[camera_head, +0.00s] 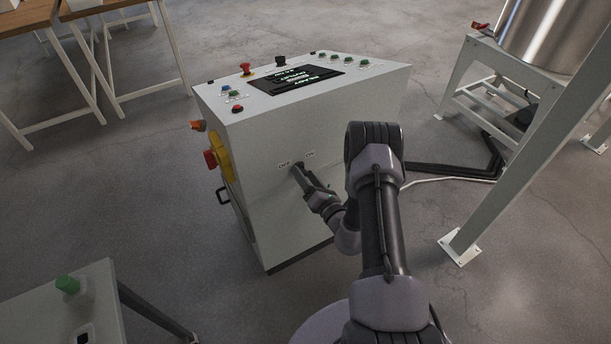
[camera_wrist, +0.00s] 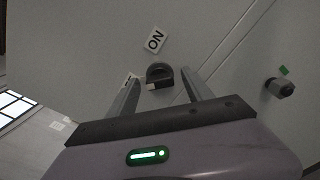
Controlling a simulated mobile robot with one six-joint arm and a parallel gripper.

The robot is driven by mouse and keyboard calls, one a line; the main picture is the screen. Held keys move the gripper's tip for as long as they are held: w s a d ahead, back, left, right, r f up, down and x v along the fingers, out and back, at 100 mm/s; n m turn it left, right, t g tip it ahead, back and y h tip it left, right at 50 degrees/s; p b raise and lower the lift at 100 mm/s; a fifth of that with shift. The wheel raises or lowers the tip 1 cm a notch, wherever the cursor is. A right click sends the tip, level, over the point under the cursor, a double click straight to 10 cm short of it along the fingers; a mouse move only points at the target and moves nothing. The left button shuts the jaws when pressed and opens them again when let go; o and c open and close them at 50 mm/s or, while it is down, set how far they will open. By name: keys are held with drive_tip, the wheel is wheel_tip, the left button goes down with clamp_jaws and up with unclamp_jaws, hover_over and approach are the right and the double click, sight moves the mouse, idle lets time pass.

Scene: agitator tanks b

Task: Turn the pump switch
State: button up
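The pump switch (camera_wrist: 158,72) is a small black rotary knob on the pale front panel of the control console (camera_head: 270,135). An "ON" label (camera_wrist: 155,40) is beside it, and a second label (camera_wrist: 129,79) is partly hidden by a finger. The head view shows "OFF" (camera_head: 284,164) and "ON" (camera_head: 310,154) above the knob's place, where my gripper (camera_head: 299,172) hides the knob. In the wrist view my gripper (camera_wrist: 160,81) is open, its fingers apart with the knob between and just beyond their tips. I see no finger touching the knob.
The console top carries a dark display (camera_head: 297,80), several coloured buttons and a red mushroom button (camera_head: 245,68). A red knob on a yellow plate (camera_head: 212,158) is on its left side. A white support leg (camera_head: 520,150) stands to the right. A pale box with a green button (camera_head: 67,285) is at lower left.

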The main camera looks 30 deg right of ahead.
drive_tip(key=s+p, duration=0.5)
drive_tip(key=s, duration=1.2)
drive_tip(key=shift+s+d, duration=0.2)
drive_tip(key=shift+d, duration=0.05)
